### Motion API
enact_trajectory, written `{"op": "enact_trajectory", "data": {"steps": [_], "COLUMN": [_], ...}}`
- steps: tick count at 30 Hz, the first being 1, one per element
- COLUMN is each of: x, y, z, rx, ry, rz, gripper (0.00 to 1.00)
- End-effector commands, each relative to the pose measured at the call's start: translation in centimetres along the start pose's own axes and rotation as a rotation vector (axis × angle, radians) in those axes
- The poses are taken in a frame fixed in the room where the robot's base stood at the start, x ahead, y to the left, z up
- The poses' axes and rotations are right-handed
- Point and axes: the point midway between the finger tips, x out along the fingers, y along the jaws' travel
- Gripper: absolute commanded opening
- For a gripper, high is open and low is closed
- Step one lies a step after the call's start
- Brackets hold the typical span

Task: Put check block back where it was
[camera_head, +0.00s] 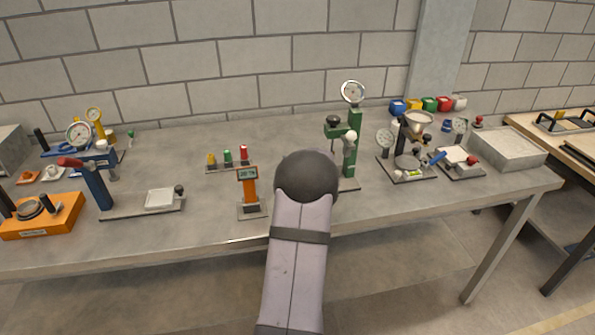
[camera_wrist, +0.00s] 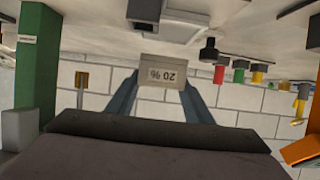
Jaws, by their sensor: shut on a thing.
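The check block (camera_wrist: 163,73) is a small pale grey block with "20 %" on its face, upside down in the wrist view. My gripper (camera_wrist: 161,88) is shut on it, one blue-grey finger at each side. The block looks clear of the bench. In the head view my dark rounded wrist and arm hide the gripper and block. An orange post (camera_head: 249,190) with a lit green display stands on a small grey base just left of my arm. The place the block came from cannot be told from these frames.
A green column stand (camera_head: 352,145) with a dial is close right of my arm. A strip with yellow, green and red pieces (camera_head: 228,158) lies behind the orange post. Left are a blue lever press (camera_head: 98,190) and an orange box (camera_head: 45,217). Bare bench lies around (camera_head: 205,220).

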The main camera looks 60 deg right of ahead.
Motion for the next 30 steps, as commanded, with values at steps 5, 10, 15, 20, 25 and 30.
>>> {"op": "enact_trajectory", "data": {"steps": [5,10,15,20,25,30], "x": [0.1,0.9,1.4,1.4,1.5,1.5], "y": [0.0,0.0,0.0,0.0,0.0,0.0], "z": [0.3,2.1,3.3,3.3,3.4,3.7], "rx": [0.001,0.002,0.000,-0.001,-0.001,0.000], "ry": [0.003,0.000,0.003,0.005,0.004,0.000], "rz": [0.000,-0.001,0.000,0.000,0.000,0.001], "gripper": [0.16,0.16,0.16,0.16,0.16,0.55]}}
